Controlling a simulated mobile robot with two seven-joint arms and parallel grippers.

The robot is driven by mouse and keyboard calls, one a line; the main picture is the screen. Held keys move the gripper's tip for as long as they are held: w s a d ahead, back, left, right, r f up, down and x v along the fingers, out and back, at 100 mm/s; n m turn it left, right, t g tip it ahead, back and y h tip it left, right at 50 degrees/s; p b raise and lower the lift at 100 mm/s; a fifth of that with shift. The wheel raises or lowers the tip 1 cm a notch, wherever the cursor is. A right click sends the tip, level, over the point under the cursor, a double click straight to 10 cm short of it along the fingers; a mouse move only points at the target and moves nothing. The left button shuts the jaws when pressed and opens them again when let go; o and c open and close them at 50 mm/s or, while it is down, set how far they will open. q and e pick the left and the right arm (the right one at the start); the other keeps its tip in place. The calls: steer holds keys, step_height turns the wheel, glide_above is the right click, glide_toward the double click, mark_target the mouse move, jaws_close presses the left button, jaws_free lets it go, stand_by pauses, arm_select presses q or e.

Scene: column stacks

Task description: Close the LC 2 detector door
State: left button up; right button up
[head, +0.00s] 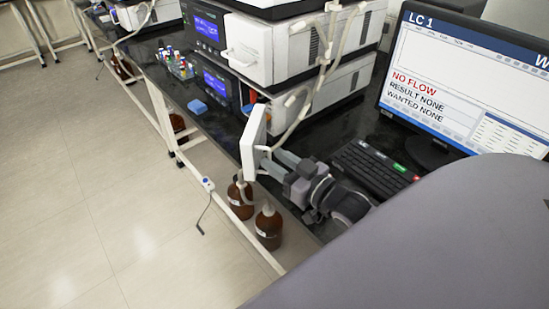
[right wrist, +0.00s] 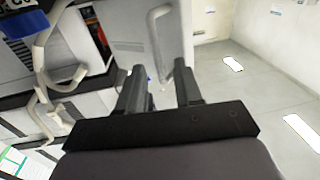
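The detector door (head: 254,139) is a white panel standing open, swung out from the front of the lower white module (head: 318,98). In the right wrist view the door (right wrist: 128,28) shows its face with a pale curved handle (right wrist: 154,40). The open bay with an orange part (right wrist: 101,37) lies left of it. My right gripper (head: 271,160) is at the door's handle side. In the right wrist view its two fingers (right wrist: 160,84) are apart, with the handle's lower end between them; I cannot tell whether they touch it. My left gripper is not in view.
A monitor (head: 470,85) labelled LC 1 and a keyboard (head: 373,168) stand right of my right gripper. Vials (head: 176,64) and a blue block (head: 197,107) lie on the dark bench. Brown bottles (head: 268,226) stand below. The floor (head: 110,190) at left is clear.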

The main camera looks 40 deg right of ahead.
steer(key=shift+w+a, duration=0.15)
steer(key=shift+w, duration=0.4)
jaws_close()
stand_by(1.2)
